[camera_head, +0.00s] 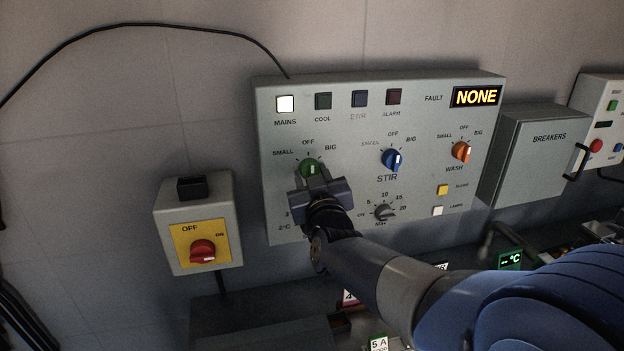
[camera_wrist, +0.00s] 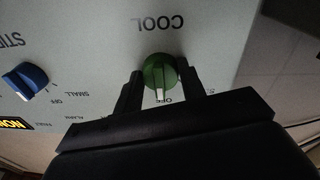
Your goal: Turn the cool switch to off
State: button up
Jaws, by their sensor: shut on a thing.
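The cool switch is a green round knob (camera_head: 311,167) on the grey control panel. It also shows in the upside-down wrist view (camera_wrist: 157,70), with the word COOL beyond it. My gripper (camera_head: 318,180) is shut on this knob, one finger on each side in the wrist view (camera_wrist: 158,84). The knob's white mark points down in the wrist view, about at the OFF label (camera_wrist: 170,101), which is partly hidden. In the head view, OFF stands above the knob, SMALL to the left and BIG to the right. The cool lamp (camera_head: 323,101) looks dark.
The mains lamp (camera_head: 285,104) is lit white, and the fault display (camera_head: 477,96) reads NONE. The blue stir knob (camera_head: 392,160) and orange wash knob (camera_head: 461,151) sit to the right. A red switch (camera_head: 202,252) on a yellow plate is at lower left. A breakers box (camera_head: 540,160) stands right.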

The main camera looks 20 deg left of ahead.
dwell(0.4)
jog(key=o, duration=1)
jog(key=shift+s+d, duration=0.1)
jog(key=b+v, duration=0.1)
jog(key=v, duration=0.9)
jog(key=shift+s+d+b, duration=0.15)
jog(key=shift+s+b, duration=0.1)
jog(key=shift+b, duration=0.1)
jog(key=shift+w, duration=0.1)
jog(key=p+x, duration=0.1)
jog(key=x, duration=0.9)
jog(key=shift+w+a+p, duration=0.25)
jog(key=shift+p, duration=0.15)
